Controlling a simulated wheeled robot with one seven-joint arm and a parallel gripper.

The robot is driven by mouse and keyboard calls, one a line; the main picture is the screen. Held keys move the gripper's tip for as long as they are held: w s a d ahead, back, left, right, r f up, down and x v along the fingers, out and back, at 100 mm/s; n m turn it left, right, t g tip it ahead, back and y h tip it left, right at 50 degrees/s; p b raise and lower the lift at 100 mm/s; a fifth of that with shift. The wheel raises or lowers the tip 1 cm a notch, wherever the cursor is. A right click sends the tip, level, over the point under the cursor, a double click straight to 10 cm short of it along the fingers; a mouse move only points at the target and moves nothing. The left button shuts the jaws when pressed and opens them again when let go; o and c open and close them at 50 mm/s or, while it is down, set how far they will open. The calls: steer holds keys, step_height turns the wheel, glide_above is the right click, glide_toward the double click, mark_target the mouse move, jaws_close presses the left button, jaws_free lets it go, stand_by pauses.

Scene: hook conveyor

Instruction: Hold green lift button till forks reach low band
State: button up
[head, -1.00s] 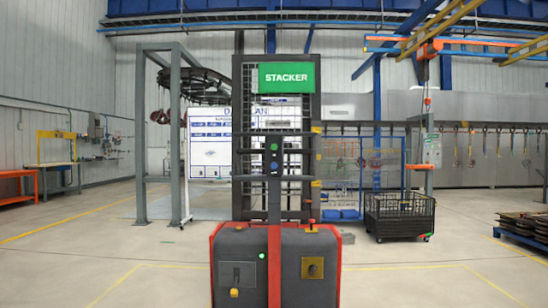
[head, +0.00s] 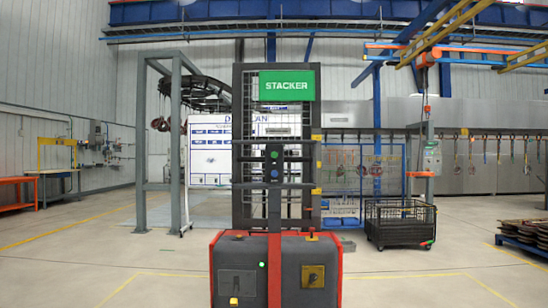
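The stacker stands straight ahead, with a green STACKER sign (head: 287,86) on its dark mesh mast (head: 243,110) and a red and dark grey body (head: 237,268) below. A green button (head: 274,154) sits on the narrow upright in front of the mast, with a blue button (head: 274,173) below it. Small yellow marks (head: 316,191) show on the mast's right side. The forks cannot be made out; the mast and body may hide them. My gripper is not in view, so nothing is seen touching the green button.
A black mesh crate (head: 400,222) stands on the floor to the right, with a blue pallet (head: 522,245) farther right. A grey steel frame (head: 141,150) stands to the left. Open floor lies on both sides.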

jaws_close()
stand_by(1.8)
